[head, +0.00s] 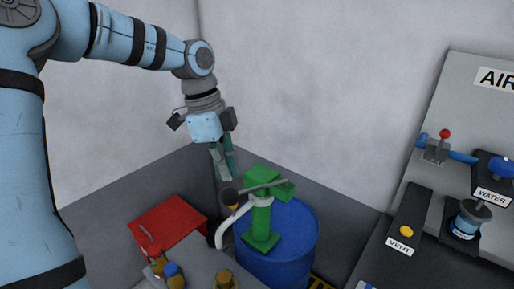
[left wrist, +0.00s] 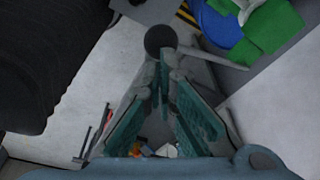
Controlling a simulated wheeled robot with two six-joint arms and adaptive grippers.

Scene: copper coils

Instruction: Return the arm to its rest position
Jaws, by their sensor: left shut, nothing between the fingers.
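My left arm (head: 120,40) comes in from the left, raised and bent in front of the grey walls. Its gripper (head: 225,177) points down, shut and empty, just above the black knob (head: 229,197) of the green hand pump's lever. In the left wrist view the teal-padded fingers (left wrist: 168,68) converge with nothing between them. The black knob (left wrist: 160,40) appears just past the fingertips there; I cannot tell whether they touch it. My right gripper is in neither view.
The green pump (head: 262,220) stands on a blue drum (head: 297,240). A red box (head: 168,222) and several small bottles (head: 175,273) are left of it. A panel (head: 455,100) marked AIR, WATER and VENT stands at the right. The space above the pump is free.

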